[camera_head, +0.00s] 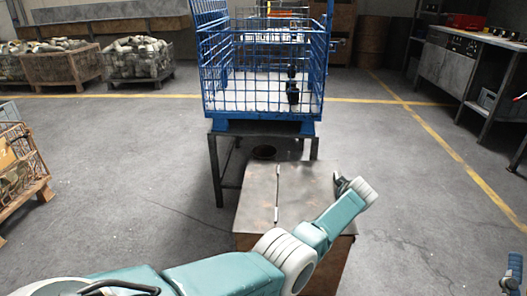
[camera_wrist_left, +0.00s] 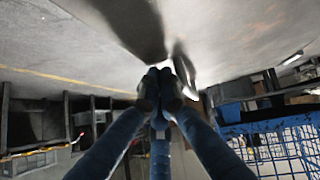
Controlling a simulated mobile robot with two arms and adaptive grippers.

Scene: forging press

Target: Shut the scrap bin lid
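The scrap bin (camera_head: 342,262) is a brown box below the blue cage. Its grey-brown metal lid (camera_head: 305,195) appears to lie flat on top, with a hinge-like seam running along the top left of its middle. My left arm reaches across the front of the bin. My left gripper (camera_head: 341,184) is at the lid's right edge, partly hidden by its wrist. In the left wrist view its blue fingers (camera_wrist_left: 160,88) meet at dark tips close to a grey surface; I cannot tell if they touch it. My right gripper (camera_head: 513,272) is partly visible at the lower right, away from the bin.
A blue wire cage (camera_head: 262,122) stands on a dark metal stand (camera_head: 217,172) just behind the bin. Scrap-filled crates (camera_head: 62,68) stand at the left, and a workbench (camera_head: 447,68) at the right. The floor right of the bin is clear.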

